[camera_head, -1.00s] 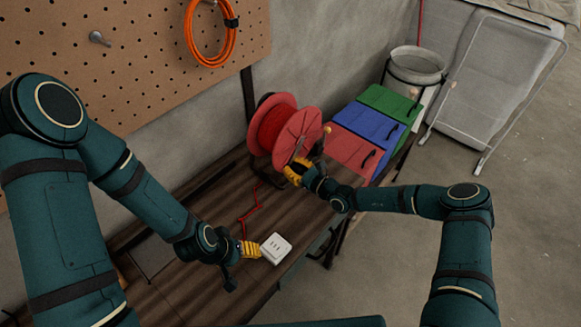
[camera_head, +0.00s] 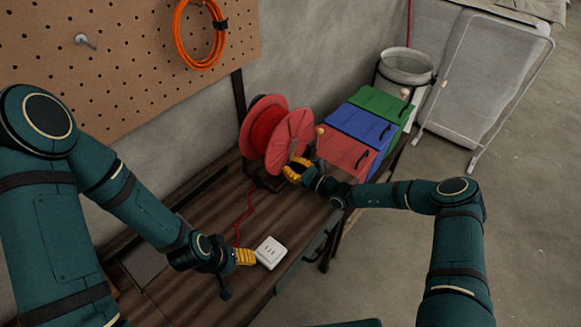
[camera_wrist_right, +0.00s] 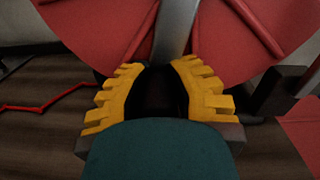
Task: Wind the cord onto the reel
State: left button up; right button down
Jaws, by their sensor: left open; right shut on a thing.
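The red reel (camera_head: 263,137) stands upright on the workbench, with red cord wound between its two round flanges. A loose length of red cord (camera_head: 243,215) runs from the reel across the bench toward the white socket block (camera_head: 269,252). My right gripper (camera_head: 295,169) is at the reel's near face, shut on the crank handle. In the right wrist view the grey crank arm (camera_wrist_right: 176,28) runs down between the yellow fingers (camera_wrist_right: 160,88), and the dark grip is partly hidden. My left gripper (camera_head: 248,257) is open, close beside the block; whether they touch is unclear.
Red (camera_head: 343,150), blue (camera_head: 362,127) and green (camera_head: 382,102) boxes stand right of the reel. A pegboard (camera_head: 120,60) with an orange coil (camera_head: 180,45) hangs behind. A pale bucket (camera_head: 405,65) stands beyond. Open bench lies left of the cord.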

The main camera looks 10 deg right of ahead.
jog(key=shift+d+f, duration=0.25)
jog(key=shift+f, duration=0.1)
jog(key=c, duration=0.8)
grip_release()
jog(key=shift+s+d+r, duration=0.1)
jog(key=shift+o, duration=0.2)
jog(key=shift+r, duration=0.1)
jog(key=v, duration=1.2)
